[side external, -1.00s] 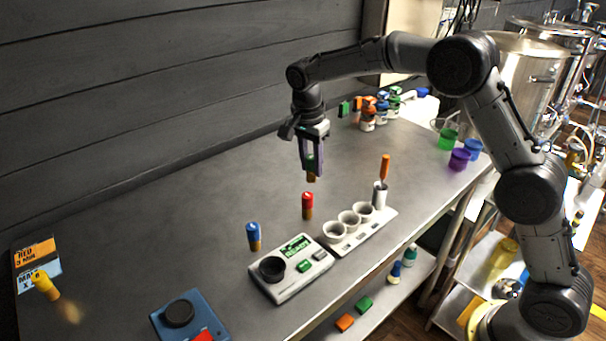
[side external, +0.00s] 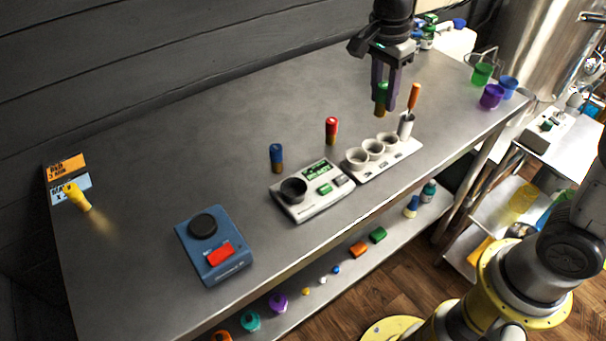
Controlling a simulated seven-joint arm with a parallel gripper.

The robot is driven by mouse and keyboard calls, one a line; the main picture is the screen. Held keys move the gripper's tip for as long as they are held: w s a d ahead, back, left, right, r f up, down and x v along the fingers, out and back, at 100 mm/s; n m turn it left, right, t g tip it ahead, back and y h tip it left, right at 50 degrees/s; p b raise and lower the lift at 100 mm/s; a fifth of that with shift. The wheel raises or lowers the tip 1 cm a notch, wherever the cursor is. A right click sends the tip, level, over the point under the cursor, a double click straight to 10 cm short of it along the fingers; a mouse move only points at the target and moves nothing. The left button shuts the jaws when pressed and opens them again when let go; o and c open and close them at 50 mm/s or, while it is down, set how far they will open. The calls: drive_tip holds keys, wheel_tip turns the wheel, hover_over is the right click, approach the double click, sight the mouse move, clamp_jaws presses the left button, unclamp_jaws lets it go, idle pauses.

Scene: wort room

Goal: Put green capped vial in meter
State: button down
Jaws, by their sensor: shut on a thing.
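My gripper (side external: 385,95) is shut on the green capped vial (side external: 381,101). The vial hangs upright between the fingers, its green cap partly covered by them and its brown lower part showing below. It is in the air, behind and above the white holder with cups. The meter (side external: 333,200), a white box with a green display, stands left of that holder. Its round dark well (side external: 293,190) is on its left end and looks empty. My gripper is up and to the right of the meter, apart from it.
A blue capped vial (side external: 277,158) and a red capped vial (side external: 331,131) stand behind the meter. The cup holder (side external: 398,156) has an orange-handled tool (side external: 413,98) at its back. A blue device (side external: 235,258) sits front left; a yellow vial (side external: 77,197) is at the far left.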

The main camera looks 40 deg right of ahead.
drive_tip(key=s+a+r+n, duration=0.2)
drive_tip(key=s+a+r, duration=0.2)
drive_tip(key=s+a, duration=0.85)
hover_over(296, 193)
drive_tip(key=f, duration=0.9)
drive_tip(key=shift+s+f, duration=0.1)
drive_tip(key=shift+s, duration=0.25)
drive_tip(key=shift+w+a+f, duration=0.15)
drive_tip(key=shift+f, duration=0.15)
wheel_tip(296, 193, down, 2)
drive_tip(key=shift+w+f, duration=0.15)
drive_tip(key=shift+a+f, duration=0.1)
drive_tip(key=shift+f, duration=0.45)
drive_tip(key=shift+f, duration=0.35)
